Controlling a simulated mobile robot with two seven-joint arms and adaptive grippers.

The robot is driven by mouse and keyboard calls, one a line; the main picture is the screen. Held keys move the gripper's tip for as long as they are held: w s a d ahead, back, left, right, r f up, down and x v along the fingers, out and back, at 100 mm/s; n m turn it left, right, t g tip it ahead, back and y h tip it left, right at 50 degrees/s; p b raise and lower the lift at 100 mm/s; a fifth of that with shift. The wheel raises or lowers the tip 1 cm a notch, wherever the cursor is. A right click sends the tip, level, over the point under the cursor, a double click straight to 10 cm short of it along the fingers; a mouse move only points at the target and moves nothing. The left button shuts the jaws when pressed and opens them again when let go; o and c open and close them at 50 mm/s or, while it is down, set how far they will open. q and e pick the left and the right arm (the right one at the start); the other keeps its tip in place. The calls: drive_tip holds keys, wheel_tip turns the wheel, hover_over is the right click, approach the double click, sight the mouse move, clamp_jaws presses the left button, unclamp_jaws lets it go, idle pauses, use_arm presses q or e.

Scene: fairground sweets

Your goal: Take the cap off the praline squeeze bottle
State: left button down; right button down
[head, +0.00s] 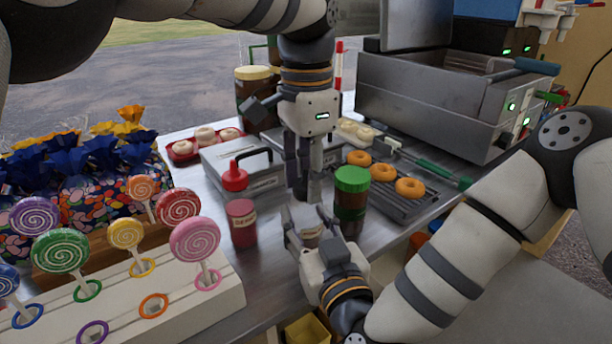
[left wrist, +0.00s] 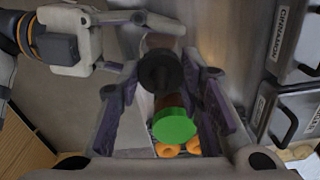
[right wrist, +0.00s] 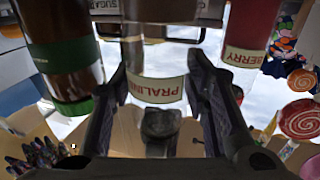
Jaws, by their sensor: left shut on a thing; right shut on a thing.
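The praline squeeze bottle stands upright in the middle of the counter, its pale label (head: 308,232) partly hidden by my grippers. In the right wrist view its PRALINE label (right wrist: 156,90) faces the camera. My right gripper (head: 312,222) is shut around its body. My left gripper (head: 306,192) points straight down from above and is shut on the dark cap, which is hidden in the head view. In the left wrist view the dark cap (left wrist: 160,72) lies between the fingers, in line with the bottle. I cannot tell whether it is still seated on the bottle.
A green-lidded jar (head: 351,180) stands close on the right, a red berry bottle (head: 242,225) on the left. Doughnuts (head: 410,187) lie on a rack beyond the jar. Lidded metal tins (head: 240,165) are behind. A lollipop stand (head: 225,295) fills the front left.

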use_arm(q)
drive_tip(key=n, duration=0.6)
drive_tip(key=shift+n, duration=0.4)
drive_tip(key=n, duration=0.3)
drive_tip(key=shift+n, duration=0.3)
drive_tip(key=c, duration=1.1)
unclamp_jaws()
